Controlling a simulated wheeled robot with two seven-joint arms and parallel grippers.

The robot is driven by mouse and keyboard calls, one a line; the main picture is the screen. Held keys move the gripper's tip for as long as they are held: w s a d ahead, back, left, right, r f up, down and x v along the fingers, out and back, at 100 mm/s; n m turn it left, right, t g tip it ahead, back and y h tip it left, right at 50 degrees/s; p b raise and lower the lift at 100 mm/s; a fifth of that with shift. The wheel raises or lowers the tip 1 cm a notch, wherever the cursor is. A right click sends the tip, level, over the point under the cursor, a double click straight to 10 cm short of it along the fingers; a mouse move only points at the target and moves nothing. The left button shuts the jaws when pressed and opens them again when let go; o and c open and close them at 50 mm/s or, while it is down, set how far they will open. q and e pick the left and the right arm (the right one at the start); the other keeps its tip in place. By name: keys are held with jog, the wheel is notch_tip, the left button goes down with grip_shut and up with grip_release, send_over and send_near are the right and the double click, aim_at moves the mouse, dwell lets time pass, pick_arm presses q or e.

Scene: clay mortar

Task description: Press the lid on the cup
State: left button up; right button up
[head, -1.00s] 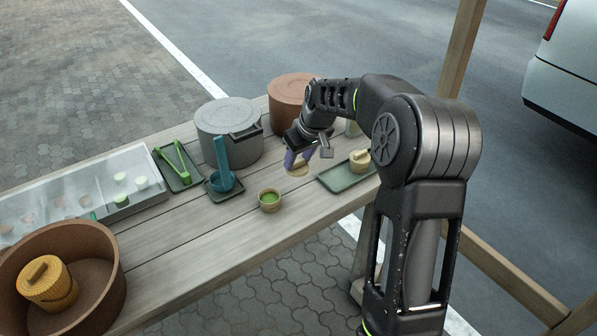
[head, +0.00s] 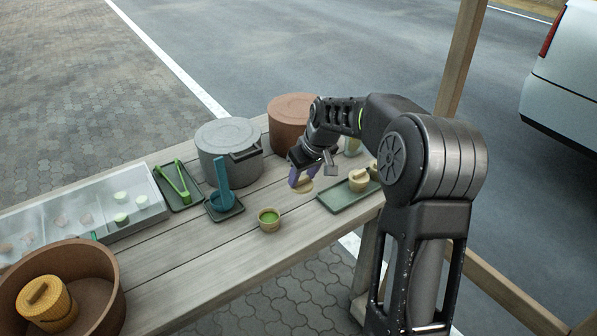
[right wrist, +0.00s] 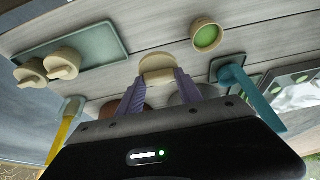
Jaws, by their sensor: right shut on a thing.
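My right gripper (head: 303,182) is shut on a round beige lid (head: 305,187) and holds it by its edge or knob; which one I cannot tell. The lid (right wrist: 157,66) also shows between the purple fingertips (right wrist: 158,80) in the right wrist view. The cup (head: 269,225), small and tan with green contents, stands open and upright on the table, left of and nearer than the lid. The cup (right wrist: 194,36) is right of the lid in the right wrist view. The lid is apart from the cup. My left gripper is not in view.
A green tray (head: 340,203) with lidded cups (head: 359,181) lies to the right. A grey pot (head: 218,140), a brown pot (head: 291,108) and a blue ladle (head: 222,178) stand behind. The table front around the cup is clear.

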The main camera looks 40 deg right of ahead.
jog(key=a+p, duration=0.1)
jog(key=a+r+n+p, duration=0.1)
jog(key=shift+s+a+p, duration=0.1)
jog(key=shift+a+p, duration=0.3)
pick_arm(q)
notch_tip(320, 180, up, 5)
jog(key=shift+p, duration=0.55)
pick_arm(e)
jog(key=w+a+n+y, duration=0.1)
jog(key=a+n+y, duration=0.1)
jog(key=a+n, duration=0.3)
jog(key=shift+w+a+f+g, duration=0.15)
jog(key=shift+a+f+g, duration=0.15)
jog(key=shift+a, duration=0.7)
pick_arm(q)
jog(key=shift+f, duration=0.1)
pick_arm(e)
jog(key=shift+f, duration=0.1)
jog(key=shift+f+b, duration=1.45)
jog(key=shift+f, duration=0.85)
pick_arm(q)
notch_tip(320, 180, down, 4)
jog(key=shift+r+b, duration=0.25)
jog(key=shift+b, duration=0.15)
pick_arm(e)
jog(key=shift+f, duration=0.4)
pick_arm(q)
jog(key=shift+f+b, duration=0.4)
